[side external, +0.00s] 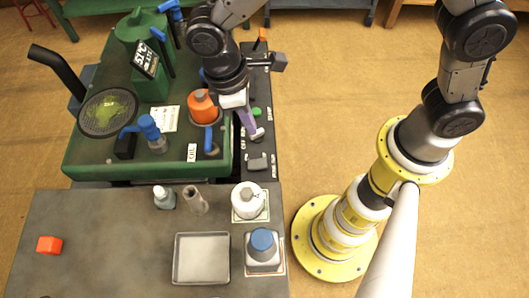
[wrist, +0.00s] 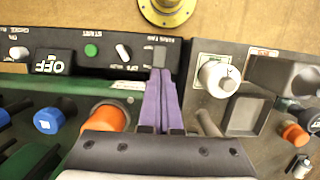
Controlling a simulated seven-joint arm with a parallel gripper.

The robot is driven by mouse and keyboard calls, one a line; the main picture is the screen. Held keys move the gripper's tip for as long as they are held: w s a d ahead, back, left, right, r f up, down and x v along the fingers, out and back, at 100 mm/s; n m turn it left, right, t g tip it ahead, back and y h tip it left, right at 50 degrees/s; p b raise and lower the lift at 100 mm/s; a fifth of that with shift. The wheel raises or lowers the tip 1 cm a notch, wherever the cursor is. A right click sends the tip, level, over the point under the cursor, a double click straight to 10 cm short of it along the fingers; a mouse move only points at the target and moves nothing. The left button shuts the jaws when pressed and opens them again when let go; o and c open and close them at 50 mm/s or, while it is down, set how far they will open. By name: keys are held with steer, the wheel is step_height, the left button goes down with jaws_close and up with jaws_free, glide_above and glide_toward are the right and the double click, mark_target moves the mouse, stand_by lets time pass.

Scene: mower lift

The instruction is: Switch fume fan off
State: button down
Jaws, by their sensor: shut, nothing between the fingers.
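The fume fan switch is a small dark grey rocker on the black control strip. It shows in the side external view (side external: 257,162) and in the wrist view (wrist: 159,56), beside its label. I cannot tell which way it is tipped. My gripper (side external: 251,132) has purple fingers, pressed together and empty. In the side external view the fingertips are over the strip, near a white knob and a little behind the fume fan switch. In the wrist view the fingertips (wrist: 161,72) reach to just below the switch and overlap its lower edge; contact cannot be told.
A green start button (wrist: 91,50) and the white knob (wrist: 123,52) share the strip. A block marked OFF (wrist: 52,63) stands farther left. An orange-capped filler (side external: 203,107) is close beside my gripper. A white-capped bottle (side external: 247,200) and tray (side external: 202,258) stand on the bench in front.

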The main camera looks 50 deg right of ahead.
mark_target(266, 161)
steer(key=f, duration=0.4)
steer(key=s+d+f, duration=0.1)
steer(key=f, duration=0.4)
steer(key=s+d+f, duration=0.1)
steer(key=f, duration=0.3)
steer(key=shift+d+f, duration=0.1)
steer(key=shift+f, duration=0.25)
steer(key=shift+s+d+f, duration=0.1)
steer(key=shift+s+f, duration=0.05)
steer(key=shift+f, duration=0.15)
steer(key=shift+w+a+r, duration=0.3)
steer(key=shift+w+a, duration=0.25)
stand_by(0.3)
